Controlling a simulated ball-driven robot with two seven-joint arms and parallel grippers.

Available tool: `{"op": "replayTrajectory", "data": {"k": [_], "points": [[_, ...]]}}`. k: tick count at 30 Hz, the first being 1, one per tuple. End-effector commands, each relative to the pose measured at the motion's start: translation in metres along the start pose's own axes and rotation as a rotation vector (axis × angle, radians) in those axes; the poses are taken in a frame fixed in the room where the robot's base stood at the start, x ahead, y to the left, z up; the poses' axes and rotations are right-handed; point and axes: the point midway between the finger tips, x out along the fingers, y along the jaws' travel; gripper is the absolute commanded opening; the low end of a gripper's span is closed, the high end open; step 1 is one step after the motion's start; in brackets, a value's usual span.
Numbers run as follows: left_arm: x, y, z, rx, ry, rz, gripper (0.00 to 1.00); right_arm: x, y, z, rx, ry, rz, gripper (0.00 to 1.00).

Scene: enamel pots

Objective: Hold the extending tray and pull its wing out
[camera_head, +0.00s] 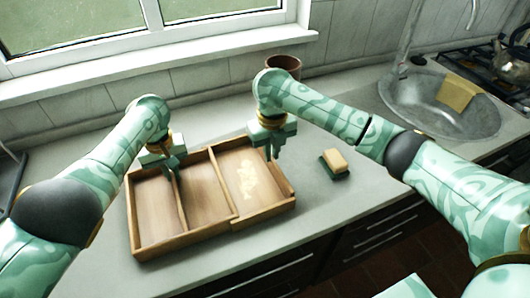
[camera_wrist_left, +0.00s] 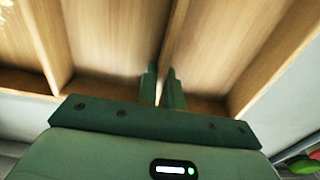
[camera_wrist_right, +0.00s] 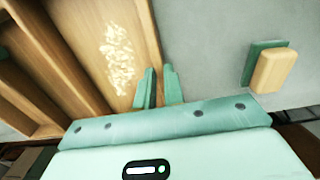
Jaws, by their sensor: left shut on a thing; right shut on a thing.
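The wooden extending tray (camera_head: 160,248) lies on the grey counter, with open compartments split by dividers. Its wing (camera_head: 262,214) is at the right end and has a pale speckled patch on its floor, which also shows in the right wrist view (camera_wrist_right: 120,55). My left gripper (camera_head: 175,168) is shut on a divider of the tray; the left wrist view shows its fingers on either side of that divider (camera_wrist_left: 174,40). My right gripper (camera_head: 272,152) is shut on the wing's right-hand wall, with one finger on each side in the right wrist view (camera_wrist_right: 159,88).
A sponge (camera_head: 335,160), tan on green, lies on the counter right of the wing. A brown pot (camera_head: 284,65) stands behind my right arm. The sink (camera_head: 430,105) is further right. The counter between wing and sponge is clear.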

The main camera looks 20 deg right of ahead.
Motion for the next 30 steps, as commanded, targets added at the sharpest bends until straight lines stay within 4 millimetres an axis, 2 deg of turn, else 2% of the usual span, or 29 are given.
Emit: {"op": "replayTrajectory", "data": {"k": [2, 3, 5, 13, 17, 20, 27, 30], "points": [[0.001, -0.001, 0.0, 0.0, -0.002, -0.001, 0.0, -0.001, 0.0, 0.001, 0.0, -0.002, 0.0, 0.0], [0.001, -0.001, 0.0, 0.0, -0.002, -0.001, 0.0, -0.001, 0.0, 0.001, 0.0, -0.002, 0.001, 0.16], [0.001, -0.001, 0.0, 0.0, -0.002, -0.001, 0.0, -0.001, 0.0, 0.001, 0.0, -0.002, 0.001, 0.33], [0.001, -0.001, 0.0, 0.0, -0.001, -0.001, 0.0, -0.001, 0.001, 0.0, 0.0, -0.001, 0.001, 0.33], [0.001, -0.001, 0.0, 0.0, -0.001, -0.001, 0.0, -0.011, 0.001, 0.001, 0.001, -0.004, 0.002, 0.33], [0.001, -0.001, 0.0, 0.0, -0.001, -0.001, 0.0, -0.03, 0.0, 0.002, 0.0, -0.006, 0.0, 0.33], [0.001, -0.001, 0.0, 0.0, -0.001, -0.001, 0.0, -0.086, 0.0, 0.002, 0.0, -0.007, -0.001, 0.33], [0.001, -0.001, 0.0, 0.0, -0.001, -0.001, 0.0, -0.104, -0.001, 0.001, 0.0, -0.005, -0.001, 0.33]]}}
